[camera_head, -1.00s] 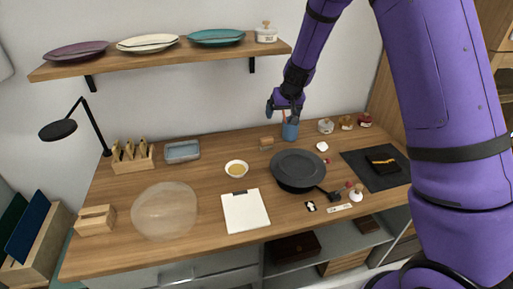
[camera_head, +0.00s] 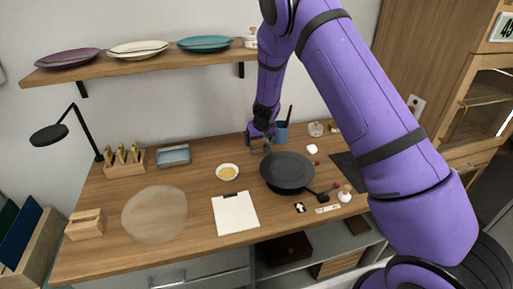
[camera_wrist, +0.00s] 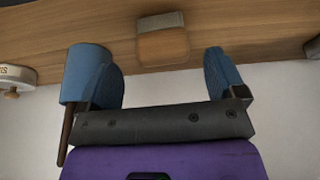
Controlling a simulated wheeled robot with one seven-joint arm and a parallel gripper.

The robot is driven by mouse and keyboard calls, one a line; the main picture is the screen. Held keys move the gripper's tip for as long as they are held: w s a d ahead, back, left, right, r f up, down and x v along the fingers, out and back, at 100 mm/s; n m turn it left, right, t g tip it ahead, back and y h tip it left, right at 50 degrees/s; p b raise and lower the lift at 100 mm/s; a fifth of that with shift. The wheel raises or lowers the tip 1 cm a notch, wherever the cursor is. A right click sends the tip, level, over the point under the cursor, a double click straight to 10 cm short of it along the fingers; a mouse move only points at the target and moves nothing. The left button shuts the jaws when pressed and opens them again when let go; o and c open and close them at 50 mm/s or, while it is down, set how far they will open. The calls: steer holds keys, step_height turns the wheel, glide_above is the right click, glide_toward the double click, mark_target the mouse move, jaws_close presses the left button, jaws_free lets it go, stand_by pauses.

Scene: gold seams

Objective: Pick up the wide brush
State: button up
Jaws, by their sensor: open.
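A small tan wooden piece with a grey edge, which looks like the wide brush (camera_wrist: 162,45), shows upright in the wrist view between my fingers and beyond their tips. My gripper (camera_wrist: 165,75) is open, with a blue finger on each side and nothing between them. In the head view my gripper (camera_head: 260,149) is low over the back of the table, behind the black pan, and hides the wide brush there.
A blue cup (camera_head: 280,132) with a dark stick stands just right of my gripper; it shows against the left finger in the wrist view (camera_wrist: 84,75). The black pan (camera_head: 288,172) is in front. A yellow-filled bowl (camera_head: 227,172) is to the left.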

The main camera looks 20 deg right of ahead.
mark_target(257, 142)
steer(key=shift+x, duration=2.2)
steer(key=shift+a, duration=0.15)
steer(key=c, duration=1)
step_height(257, 142, up, 10)
steer(key=shift+r, duration=0.1)
steer(key=o, duration=0.3)
steer(key=shift+c, duration=1.1)
